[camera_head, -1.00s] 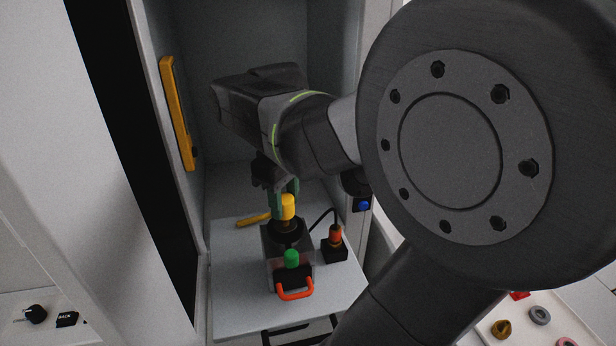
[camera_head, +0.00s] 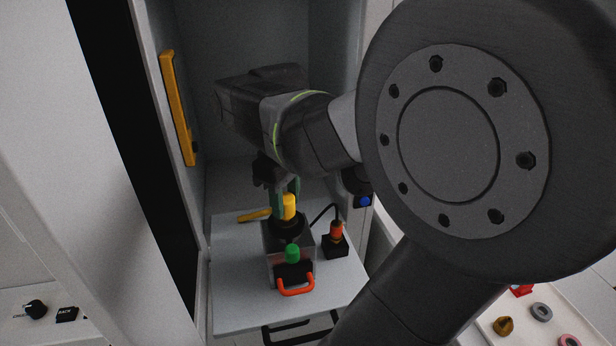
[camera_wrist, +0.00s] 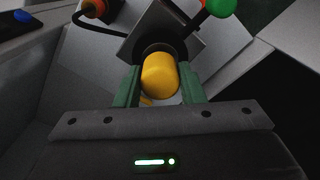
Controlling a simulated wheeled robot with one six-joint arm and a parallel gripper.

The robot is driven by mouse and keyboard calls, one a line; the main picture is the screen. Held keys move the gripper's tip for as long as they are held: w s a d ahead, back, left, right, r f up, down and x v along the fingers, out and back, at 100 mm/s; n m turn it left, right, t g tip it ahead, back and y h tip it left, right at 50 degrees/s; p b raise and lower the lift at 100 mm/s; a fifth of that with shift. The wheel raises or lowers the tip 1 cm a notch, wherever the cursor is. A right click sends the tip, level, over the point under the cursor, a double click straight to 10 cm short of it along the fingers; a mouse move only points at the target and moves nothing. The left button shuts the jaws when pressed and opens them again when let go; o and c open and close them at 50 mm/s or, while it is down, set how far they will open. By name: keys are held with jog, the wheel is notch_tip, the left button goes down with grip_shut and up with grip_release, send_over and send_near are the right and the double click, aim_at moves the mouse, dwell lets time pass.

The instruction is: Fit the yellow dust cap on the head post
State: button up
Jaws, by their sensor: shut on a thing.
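The yellow dust cap (camera_head: 289,206) is upright between the green fingers of my gripper (camera_head: 285,199). In the wrist view the cap (camera_wrist: 160,75) sits between both fingertips of my gripper (camera_wrist: 158,88), which is shut on it. The cap is at the black round top (camera_head: 287,224) of the grey box-shaped unit (camera_head: 280,262), where the head post would be. The post itself is hidden, so I cannot tell how far the cap sits over it. The unit has a green knob (camera_head: 292,253) and an orange-red handle (camera_head: 296,288) at its front.
The unit stands on a light shelf (camera_head: 235,300) in the rack. A yellow bar (camera_head: 254,216) lies behind left. A yellow handle (camera_head: 178,108) is on the left wall. A tray with small parts (camera_head: 541,312) is at lower right.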

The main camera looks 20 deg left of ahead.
jog(key=shift+f+b, duration=0.45)
jog(key=shift+f, duration=0.3)
dwell(0.5)
jog(key=o, duration=1.1)
jog(key=shift+r, duration=0.1)
notch_tip(320, 180, up, 14)
jog(key=shift+f, duration=0.2)
